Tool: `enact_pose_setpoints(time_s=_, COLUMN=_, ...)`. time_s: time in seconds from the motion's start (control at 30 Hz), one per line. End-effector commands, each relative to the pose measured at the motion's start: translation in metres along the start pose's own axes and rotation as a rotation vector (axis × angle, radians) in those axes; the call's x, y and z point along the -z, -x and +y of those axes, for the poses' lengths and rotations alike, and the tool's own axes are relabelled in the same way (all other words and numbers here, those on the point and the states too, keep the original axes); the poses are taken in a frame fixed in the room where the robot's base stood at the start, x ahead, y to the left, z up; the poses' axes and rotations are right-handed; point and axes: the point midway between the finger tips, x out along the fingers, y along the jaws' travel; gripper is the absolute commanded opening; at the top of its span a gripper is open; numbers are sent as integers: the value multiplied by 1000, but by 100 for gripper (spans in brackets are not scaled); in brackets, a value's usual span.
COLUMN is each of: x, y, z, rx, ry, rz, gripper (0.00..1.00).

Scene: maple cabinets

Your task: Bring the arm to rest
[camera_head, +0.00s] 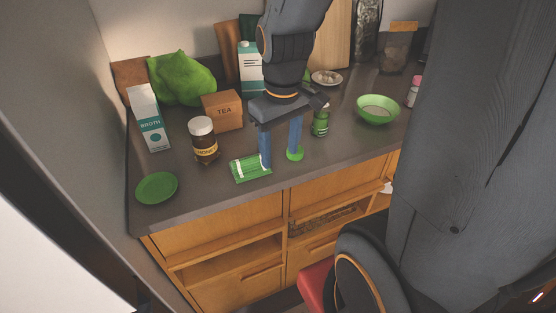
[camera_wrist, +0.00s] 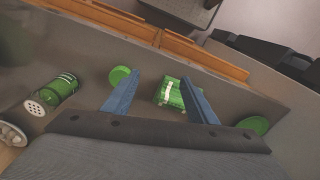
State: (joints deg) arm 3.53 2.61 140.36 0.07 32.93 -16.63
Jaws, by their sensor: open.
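My gripper (camera_head: 280,158) is open and points down over the counter (camera_head: 220,195). Its blue fingers stand apart with nothing between them that I can see gripped. In the head view one finger overlaps a green striped packet (camera_head: 245,170), and the other overlaps a small green disc (camera_head: 295,155). In the wrist view my gripper (camera_wrist: 162,80) has the packet (camera_wrist: 170,92) near its right finger and the disc (camera_wrist: 119,75) beyond its left one. I cannot tell how far above the counter the fingertips are.
A brown jar (camera_head: 204,145), tea box (camera_head: 222,111), broth carton (camera_head: 149,118) and teal carton (camera_head: 250,66) stand left of and behind my gripper. A green shaker (camera_head: 320,122) and bowl (camera_head: 377,110) are right. A green plate (camera_head: 156,187) lies front left, with bare counter around it.

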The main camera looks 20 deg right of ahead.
Motion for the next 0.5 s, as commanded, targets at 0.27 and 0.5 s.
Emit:
enact_pose_setpoints(time_s=0.27, x=-25, y=-22, z=-29, rx=1, ry=-219, rz=29, gripper=52)
enact_pose_setpoints(time_s=0.5, x=-25, y=-22, z=-30, rx=1, ry=-228, rz=31, gripper=52)
